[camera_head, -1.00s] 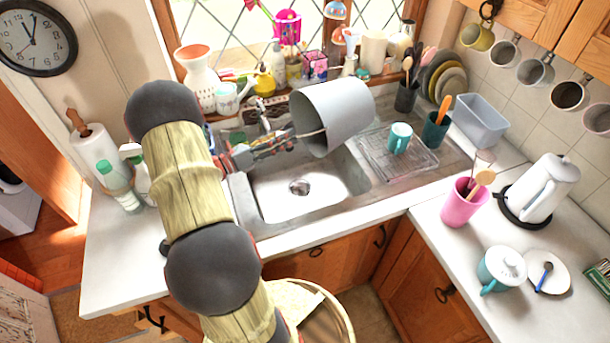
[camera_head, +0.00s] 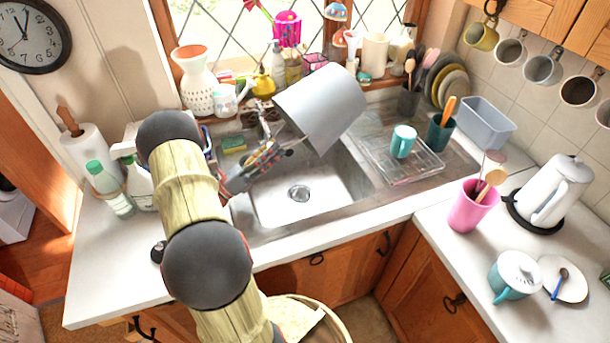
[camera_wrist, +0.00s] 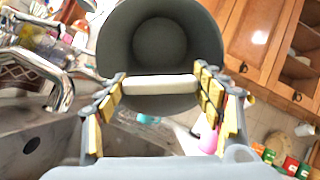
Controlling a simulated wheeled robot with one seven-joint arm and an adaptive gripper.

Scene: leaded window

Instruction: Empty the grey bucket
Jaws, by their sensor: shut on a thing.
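The grey bucket (camera_head: 322,108) hangs in the air above the sink (camera_head: 312,190), tilted on its side with its mouth towards the lower left. My gripper (camera_head: 278,153) is at its mouth side. In the wrist view the bucket (camera_wrist: 207,40) faces me, and its grey inside shows nothing loose that I can make out. A pale handle grip (camera_wrist: 160,84) lies across its mouth between the yellow-padded fingers of my gripper (camera_wrist: 160,92), which is shut on it. In the head view the bucket's inside is hidden. The visible sink basin holds no object.
The tap (camera_wrist: 62,88) stands close to the left of my gripper. A clear drying rack (camera_head: 415,168) with a teal mug (camera_head: 403,141) is right of the sink. A white vase (camera_head: 196,88) and a yellow watering can (camera_head: 262,86) stand behind, by the window.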

